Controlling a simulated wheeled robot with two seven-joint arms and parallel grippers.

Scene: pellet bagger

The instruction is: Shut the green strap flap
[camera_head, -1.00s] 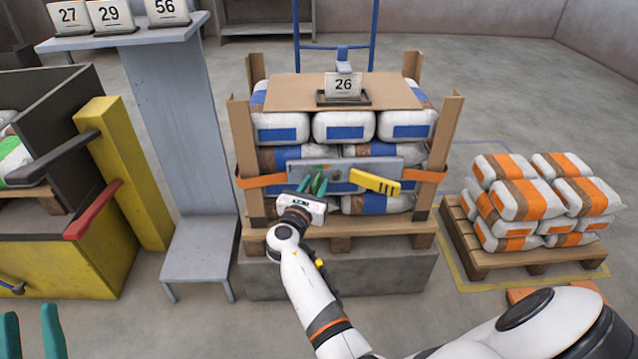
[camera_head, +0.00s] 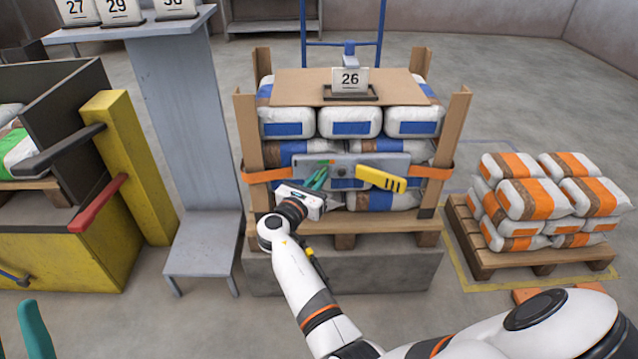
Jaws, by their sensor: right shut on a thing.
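The tensioner plate (camera_head: 368,160) is a grey bar on the orange strap (camera_head: 265,176), across the front of the stacked blue-banded bags. A yellow handle (camera_head: 381,179) slants down on its right half. The green strap flap (camera_head: 331,162) shows only as a small green patch on the left half, mostly hidden by my fingers. My right gripper (camera_head: 316,179) reaches it from below left, its teal fingers closed at the flap. How far the flap stands out is not clear.
Cardboard corner posts (camera_head: 456,135) frame the stack on its wooden pallet (camera_head: 390,226). A sign reading 26 (camera_head: 350,80) stands on top. A pallet of orange-banded bags (camera_head: 545,200) is at the right. A grey stand (camera_head: 200,265) and yellow post (camera_head: 128,165) are at the left.

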